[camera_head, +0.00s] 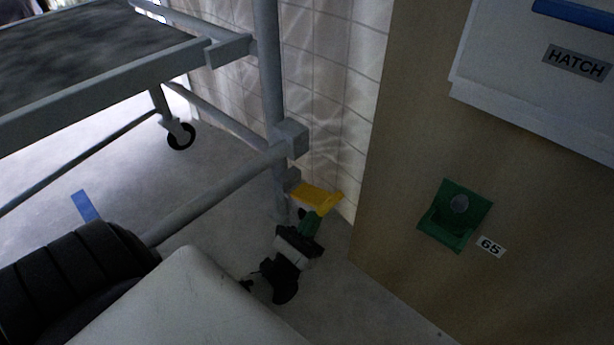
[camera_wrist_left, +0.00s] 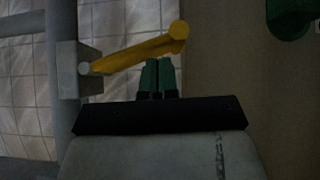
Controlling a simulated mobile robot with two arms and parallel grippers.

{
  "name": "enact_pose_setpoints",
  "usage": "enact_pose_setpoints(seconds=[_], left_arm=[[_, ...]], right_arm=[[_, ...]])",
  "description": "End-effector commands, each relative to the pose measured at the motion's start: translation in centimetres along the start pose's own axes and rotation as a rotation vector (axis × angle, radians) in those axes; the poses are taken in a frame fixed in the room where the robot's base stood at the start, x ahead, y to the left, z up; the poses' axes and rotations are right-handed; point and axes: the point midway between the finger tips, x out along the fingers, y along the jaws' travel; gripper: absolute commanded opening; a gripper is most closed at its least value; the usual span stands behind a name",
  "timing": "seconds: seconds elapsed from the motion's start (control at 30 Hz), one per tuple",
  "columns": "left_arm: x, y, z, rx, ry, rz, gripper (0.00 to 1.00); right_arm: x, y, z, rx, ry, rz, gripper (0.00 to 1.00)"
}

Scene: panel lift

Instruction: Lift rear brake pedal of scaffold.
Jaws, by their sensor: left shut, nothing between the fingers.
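The yellow brake pedal (camera_head: 317,198) sticks out to the right from the lower end of the grey scaffold's (camera_head: 271,75) near upright post. In the left wrist view the pedal (camera_wrist_left: 138,54) runs across the picture from a grey block on the post and slants up to the right. My left gripper (camera_head: 306,217) has green fingers, shut and empty. They are just under the pedal in the picture; in the left wrist view the fingertips (camera_wrist_left: 158,63) come right up to its lower edge. I cannot tell whether they touch. My right gripper is not in view.
A tan panel (camera_head: 400,190) stands close on the right, with a green fitting (camera_head: 455,215) and a "65" label (camera_head: 490,246). A white box marked "HATCH" (camera_head: 577,61) is above. A tiled wall (camera_head: 330,90) is behind. A caster wheel (camera_head: 181,136) stands farther back.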

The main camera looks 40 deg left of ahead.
Motion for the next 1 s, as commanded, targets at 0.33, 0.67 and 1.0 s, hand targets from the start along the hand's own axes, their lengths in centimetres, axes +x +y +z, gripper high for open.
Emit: enact_pose_setpoints(seconds=[0.33,0.67,1.0], left_arm=[[1.0,-0.3,1.1,-0.135,0.0,0.133,0.0],[1.3,-0.2,1.3,-0.169,0.0,0.166,0.0],[1.3,-0.2,1.4,-0.168,-0.002,0.166,0.0]], right_arm=[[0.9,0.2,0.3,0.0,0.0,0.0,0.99],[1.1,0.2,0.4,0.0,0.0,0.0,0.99],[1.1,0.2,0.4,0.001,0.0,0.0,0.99]])
